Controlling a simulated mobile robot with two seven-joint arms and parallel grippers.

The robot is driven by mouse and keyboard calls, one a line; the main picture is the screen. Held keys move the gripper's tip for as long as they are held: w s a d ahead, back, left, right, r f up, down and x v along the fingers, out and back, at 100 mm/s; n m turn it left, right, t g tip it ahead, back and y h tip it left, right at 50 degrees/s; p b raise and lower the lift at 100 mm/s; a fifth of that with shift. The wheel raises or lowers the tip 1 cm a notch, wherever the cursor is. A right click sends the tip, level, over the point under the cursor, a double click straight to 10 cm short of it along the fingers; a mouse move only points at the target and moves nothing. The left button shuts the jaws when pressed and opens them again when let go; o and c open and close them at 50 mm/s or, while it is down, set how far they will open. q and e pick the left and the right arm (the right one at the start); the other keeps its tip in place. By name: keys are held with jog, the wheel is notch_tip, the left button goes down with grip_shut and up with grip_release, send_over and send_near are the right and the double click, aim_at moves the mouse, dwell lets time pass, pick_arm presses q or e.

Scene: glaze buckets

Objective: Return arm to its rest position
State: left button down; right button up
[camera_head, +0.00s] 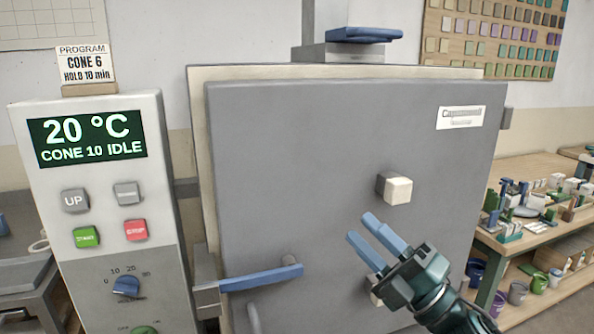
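My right gripper (361,228) comes in from the lower right, its two blue fingers parallel with a gap between them. It is open, and I see nothing between the fingers. It is in front of the grey kiln door (290,180), below and left of a pale square knob (397,190). A second pale knob (376,298) is partly hidden behind the gripper. A blue-handled lever (262,278) sits at the door's lower left. I cannot tell whether the gripper touches the door. My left gripper is not in view.
A control panel (155,190) stands left, its screen (88,138) reading 20 °C, CONE 10 IDLE. A program card (85,64) above it reads CONE 6, HOLD 10 min. A workbench (515,240) with many small items stands right, with buckets (518,291) below.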

notch_tip(320, 180, down, 12)
jog(key=d+m+t+h, duration=0.2)
jog(key=m+t+h, duration=0.1)
jog(key=m+h, duration=0.8)
jog(key=s+f+m+g+h, duration=0.2)
jog(key=s+f+m+g, duration=0.2)
jog(key=s+f+m, duration=0.3)
jog(key=s+d+f+m+g+h+p, duration=0.1)
jog(key=s+f+m+g, duration=0.3)
jog(key=f, duration=1.4)
jog(key=s+m+h, duration=0.1)
jog(key=s+m, duration=0.3)
jog(key=s, duration=0.3)
jog(key=shift+s+d, duration=0.2)
jog(key=shift+s, duration=0.2)
